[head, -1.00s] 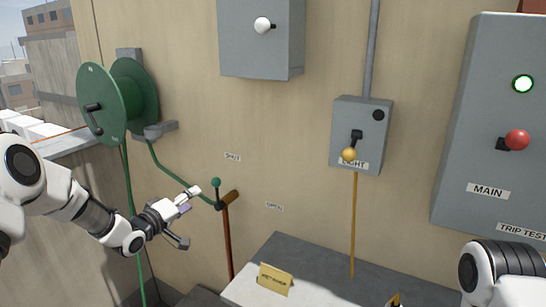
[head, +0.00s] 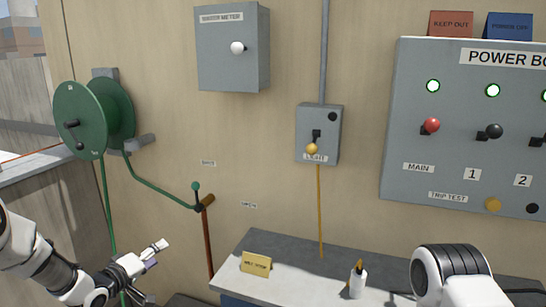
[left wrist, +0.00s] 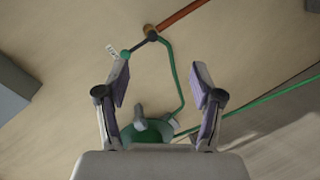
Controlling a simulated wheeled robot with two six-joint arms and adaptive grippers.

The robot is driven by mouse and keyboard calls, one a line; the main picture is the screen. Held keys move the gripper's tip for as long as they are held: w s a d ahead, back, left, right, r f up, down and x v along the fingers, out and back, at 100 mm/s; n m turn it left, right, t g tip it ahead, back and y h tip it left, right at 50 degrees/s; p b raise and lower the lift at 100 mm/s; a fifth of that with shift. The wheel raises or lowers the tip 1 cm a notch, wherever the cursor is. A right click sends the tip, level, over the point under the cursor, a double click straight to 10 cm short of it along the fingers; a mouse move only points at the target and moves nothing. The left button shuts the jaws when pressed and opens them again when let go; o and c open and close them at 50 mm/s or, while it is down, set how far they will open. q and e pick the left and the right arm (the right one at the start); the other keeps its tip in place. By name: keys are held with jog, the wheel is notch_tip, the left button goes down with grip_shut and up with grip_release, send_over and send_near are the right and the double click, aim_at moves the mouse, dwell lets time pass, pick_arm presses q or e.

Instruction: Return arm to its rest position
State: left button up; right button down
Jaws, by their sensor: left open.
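My left gripper (head: 148,258) is open and empty at the lower left of the head view, below the green hose reel. It also shows in the left wrist view (left wrist: 162,85), its two fingers spread with nothing between them. A tap with a green-knobbed lever (head: 196,187) is on the wall above and right of the gripper, apart from it. A green hose (head: 160,182) runs from the reel to the tap. Part of my right arm shows at the lower right of the head view; its gripper is out of frame.
The green hose reel (head: 80,120) hangs on the wall. A meter box (head: 230,65), a light switch box (head: 331,147) and a power board (head: 430,110) are also mounted there. A ledge (head: 310,285) below carries a yellow sign (head: 257,264) and a small white bottle (head: 357,284).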

pick_arm(q)
jog(key=s+d+f+g+y, duration=0.1)
jog(key=s+d+f+g, duration=0.25)
jog(key=s+f, duration=0.65)
jog(key=s+d+f+g, duration=0.3)
jog(key=s+d+f, duration=0.2)
jog(key=s+f, duration=0.5)
jog(key=s+a+f+m+g+y, duration=0.1)
jog(key=s+f+m+g+y, duration=0.1)
jog(key=s, duration=1.1)
jog(key=s+a+f+m+g+y, duration=0.1)
jog(key=s+f+m+g, duration=0.3)
jog(key=s, duration=0.9)
jog(key=shift+f+m+g+y, duration=0.3)
jog(key=shift+m+g+y, duration=0.3)
jog(key=shift+g, duration=0.35)
